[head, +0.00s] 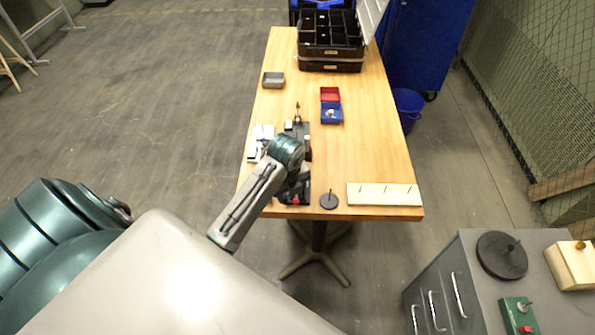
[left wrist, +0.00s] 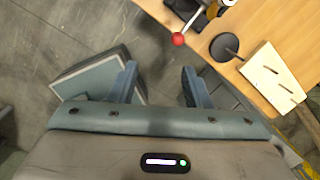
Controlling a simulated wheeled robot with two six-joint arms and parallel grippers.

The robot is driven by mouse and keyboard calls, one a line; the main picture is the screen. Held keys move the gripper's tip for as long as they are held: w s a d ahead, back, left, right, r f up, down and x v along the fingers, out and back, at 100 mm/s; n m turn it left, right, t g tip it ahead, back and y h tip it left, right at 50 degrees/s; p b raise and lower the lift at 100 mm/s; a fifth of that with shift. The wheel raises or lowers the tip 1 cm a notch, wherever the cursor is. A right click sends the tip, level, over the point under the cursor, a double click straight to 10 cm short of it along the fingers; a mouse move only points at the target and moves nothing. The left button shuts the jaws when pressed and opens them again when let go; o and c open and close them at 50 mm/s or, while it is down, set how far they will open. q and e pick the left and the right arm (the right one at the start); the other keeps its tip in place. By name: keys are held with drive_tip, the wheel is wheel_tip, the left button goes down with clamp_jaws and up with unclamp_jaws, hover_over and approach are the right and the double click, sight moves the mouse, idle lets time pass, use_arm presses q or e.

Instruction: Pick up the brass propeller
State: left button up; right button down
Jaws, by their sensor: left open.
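I cannot clearly make out the brass propeller. A small brass-coloured piece (head: 580,244) sits on a pale wooden block (head: 573,268) on the grey cabinet at the lower right of the head view; its shape is too small to tell. My right gripper is not in view.
A red-knobbed lever (left wrist: 178,39), a dark disc with a pin (head: 329,201) and a pegged board (head: 384,194) line the table's near edge. Red (head: 330,94) and blue (head: 331,118) bins stand farther back. A black organiser (head: 330,48) fills the far end. The table's right middle is clear.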

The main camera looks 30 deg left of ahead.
use_arm(q)
drive_tip(key=w+a+r+m, duration=0.3)
drive_tip(key=w+r+m, duration=0.3)
drive_tip(key=w+m, duration=0.35)
drive_tip(key=shift+m+g+h, duration=0.3)
drive_tip(key=shift+m+g, duration=0.2)
drive_tip(key=shift+m, duration=0.15)
drive_tip(key=f+b, duration=0.4)
drive_tip(key=shift+w+a+f+b, duration=0.2)
drive_tip(key=shift+a+f+b, duration=0.15)
drive_tip(key=shift+b, duration=0.05)
drive_tip(key=shift+f, duration=0.4)
drive_tip(key=f+p, duration=0.1)
drive_tip(key=f, duration=0.1)
drive_tip(key=f+p, duration=0.1)
drive_tip(key=f, duration=0.1)
drive_tip(key=shift+w+a+f+p, duration=0.1)
drive_tip(key=shift+w+a+p, duration=0.05)
drive_tip(key=shift+a+p, duration=0.2)
drive_tip(key=shift+f, duration=0.25)
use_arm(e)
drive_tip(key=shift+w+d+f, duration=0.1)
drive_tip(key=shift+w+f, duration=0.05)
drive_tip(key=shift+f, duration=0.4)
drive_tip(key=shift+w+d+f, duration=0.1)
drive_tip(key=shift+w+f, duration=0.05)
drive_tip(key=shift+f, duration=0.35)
